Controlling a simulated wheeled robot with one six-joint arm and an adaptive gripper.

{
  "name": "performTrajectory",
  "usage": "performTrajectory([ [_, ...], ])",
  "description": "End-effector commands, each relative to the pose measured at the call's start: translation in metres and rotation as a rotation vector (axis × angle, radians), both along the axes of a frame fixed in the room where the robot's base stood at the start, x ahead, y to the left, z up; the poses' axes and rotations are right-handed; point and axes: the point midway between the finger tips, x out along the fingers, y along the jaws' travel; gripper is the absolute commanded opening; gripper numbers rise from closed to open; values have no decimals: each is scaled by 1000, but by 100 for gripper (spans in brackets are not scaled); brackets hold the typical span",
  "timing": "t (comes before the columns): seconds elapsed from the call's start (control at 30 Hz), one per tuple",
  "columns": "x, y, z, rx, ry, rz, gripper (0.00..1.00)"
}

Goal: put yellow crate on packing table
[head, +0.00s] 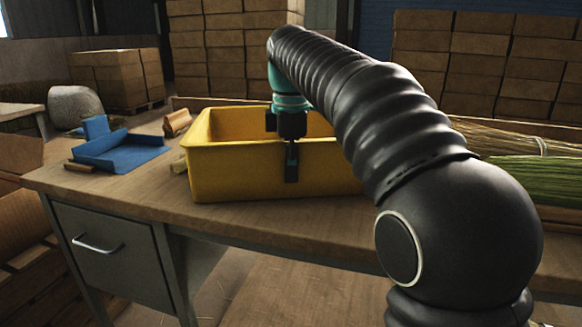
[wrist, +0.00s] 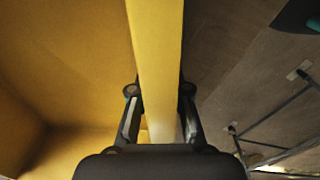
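The yellow crate (head: 232,172) stands upright on the wooden packing table (head: 95,183), near the table's front edge in the head view. My gripper (head: 291,165) points down at the crate's front wall, with one finger showing outside that wall. In the wrist view the crate's rim (wrist: 156,60) runs between the two fingers of my gripper (wrist: 158,115), one on each side. The fingers look close to the wall; whether they press on it is hard to see. The crate's right part is hidden behind my arm.
A blue dustpan-like tray (head: 122,152) and small brown pieces (head: 177,122) lie left of the crate. Bundles of straw and green bristles (head: 535,168) lie at the right. A drawer (head: 100,250) is under the table. Stacked boxes (head: 230,50) stand behind.

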Motion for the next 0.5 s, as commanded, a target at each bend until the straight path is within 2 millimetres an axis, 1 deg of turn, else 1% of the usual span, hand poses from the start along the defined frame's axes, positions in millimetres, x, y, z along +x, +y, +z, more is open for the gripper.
performTrajectory([
  [0.33, 0, 0, 2, 0, 0, 0, 33],
  [0.43, 0, 0, 9, 0, -1, 0, 33],
  [0.5, 0, 0, 18, 0, -2, 0, 33],
])
